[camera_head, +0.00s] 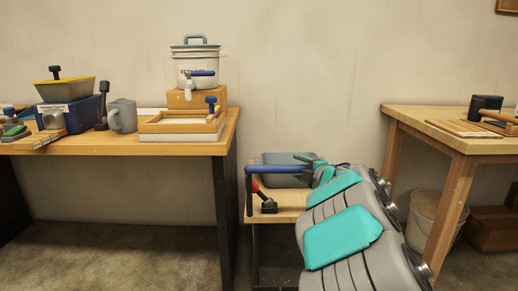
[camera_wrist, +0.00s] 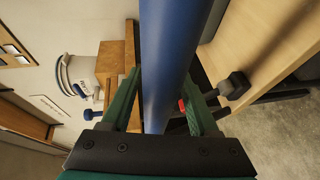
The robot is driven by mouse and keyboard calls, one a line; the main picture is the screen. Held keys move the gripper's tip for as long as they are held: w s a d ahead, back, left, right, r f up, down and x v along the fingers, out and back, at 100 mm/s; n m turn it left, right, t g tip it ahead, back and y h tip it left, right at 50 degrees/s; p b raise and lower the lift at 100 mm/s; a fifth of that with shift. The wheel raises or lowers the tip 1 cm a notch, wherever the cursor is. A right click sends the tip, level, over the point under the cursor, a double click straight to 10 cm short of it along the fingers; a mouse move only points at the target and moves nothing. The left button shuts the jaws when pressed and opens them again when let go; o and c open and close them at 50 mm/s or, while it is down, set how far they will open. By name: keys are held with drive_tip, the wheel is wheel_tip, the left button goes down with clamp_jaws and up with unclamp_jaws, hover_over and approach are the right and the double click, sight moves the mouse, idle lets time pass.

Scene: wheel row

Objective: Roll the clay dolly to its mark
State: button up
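The clay dolly is a low cart with a light wooden top (camera_head: 288,206), dark posts and a blue handle bar (camera_head: 272,169), standing between two tables in the head view. A grey-blue tub (camera_head: 277,160) sits on it. My gripper (camera_head: 306,160) is at the right end of the bar, partly hidden behind my arm. In the wrist view the blue bar (camera_wrist: 165,45) runs between my green fingers (camera_wrist: 163,78), which appear closed against both sides of it. The dolly's wheels are mostly hidden, and no floor mark shows.
A wooden table (camera_head: 90,146) with a dispenser, mug and trays stands close on the dolly's left. Open floor (camera_head: 120,255) shows under the left table.

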idle(0.3)
drive_tip(key=v, duration=0.7)
drive_tip(key=shift+p, duration=0.45)
drive_tip(key=shift+r, duration=0.1)
